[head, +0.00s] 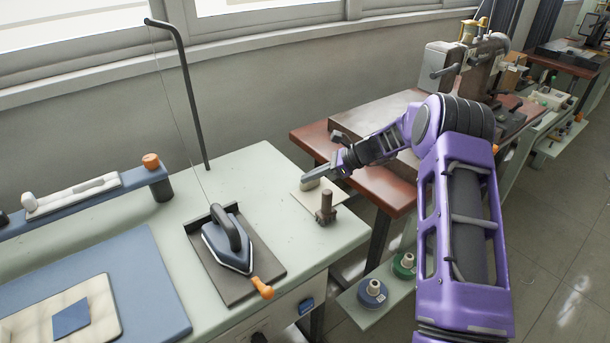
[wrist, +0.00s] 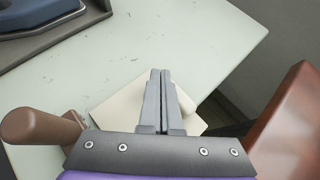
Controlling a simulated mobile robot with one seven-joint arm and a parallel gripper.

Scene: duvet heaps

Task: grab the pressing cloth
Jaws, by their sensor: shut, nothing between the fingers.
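A flat cream piece that looks like the pressing cloth (head: 338,196) lies near the right corner of the pale green table. It also shows in the wrist view (wrist: 118,99), partly hidden by my fingers. A small rounded cream piece (head: 309,184) sits on or beside its far left part; I cannot tell if it is a fold of the same cloth. My gripper (head: 309,174) is shut and empty, with its fingertips over the cream piece; it also shows in the wrist view (wrist: 160,72). Whether the fingers touch the cloth I cannot tell.
A brown-handled tool (head: 325,211) stands at the cloth's near edge. An iron (head: 228,246) rests on a dark tray to the left. A cream pad with a blue square (head: 88,301) lies on a blue mat (head: 150,285). A reddish-brown table (head: 385,187) stands right, across a gap.

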